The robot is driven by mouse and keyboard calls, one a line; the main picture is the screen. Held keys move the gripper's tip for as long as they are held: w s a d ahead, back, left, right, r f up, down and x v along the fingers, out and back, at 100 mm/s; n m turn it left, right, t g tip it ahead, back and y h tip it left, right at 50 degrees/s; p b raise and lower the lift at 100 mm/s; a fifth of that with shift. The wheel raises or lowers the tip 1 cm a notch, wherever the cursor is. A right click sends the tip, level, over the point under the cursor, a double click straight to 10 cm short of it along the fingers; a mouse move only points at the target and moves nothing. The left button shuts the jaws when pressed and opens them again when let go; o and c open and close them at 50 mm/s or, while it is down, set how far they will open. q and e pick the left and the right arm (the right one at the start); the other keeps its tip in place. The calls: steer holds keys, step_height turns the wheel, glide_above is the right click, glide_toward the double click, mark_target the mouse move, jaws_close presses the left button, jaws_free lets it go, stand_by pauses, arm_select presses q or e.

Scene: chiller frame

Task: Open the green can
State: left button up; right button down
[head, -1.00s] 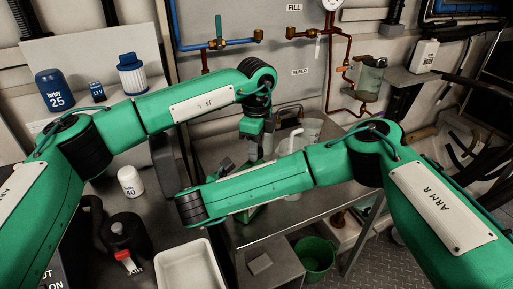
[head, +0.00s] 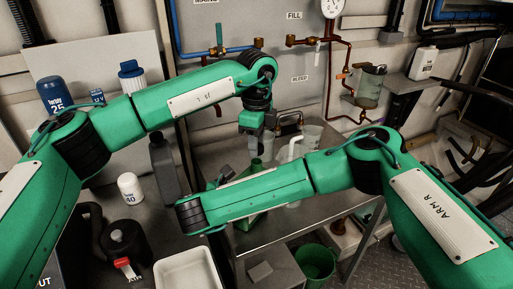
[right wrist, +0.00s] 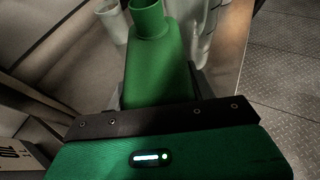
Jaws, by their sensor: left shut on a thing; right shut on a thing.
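The green can (head: 247,217) stands on the metal bench in the head view, partly hidden behind my right forearm. In the right wrist view the can (right wrist: 158,70) sits between the fingers of my right gripper (right wrist: 157,85), which is shut on its body. The can's neck (right wrist: 148,18) points away from the wrist, and its top looks uncovered there. My left gripper (head: 258,145) hangs above the can's neck with a gap between them. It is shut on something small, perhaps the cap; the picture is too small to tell.
A grey bottle (head: 163,165), a white jar (head: 130,188) and a white tray (head: 187,272) are to the left. A green bucket (head: 315,262) stands below on the floor.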

arm_select(q)
step_height(320, 180, up, 2)
steer(key=shift+r, duration=0.1)
arm_select(e)
steer(key=shift+c, duration=2.2)
jaws_free()
steer(key=shift+s+a, duration=0.1)
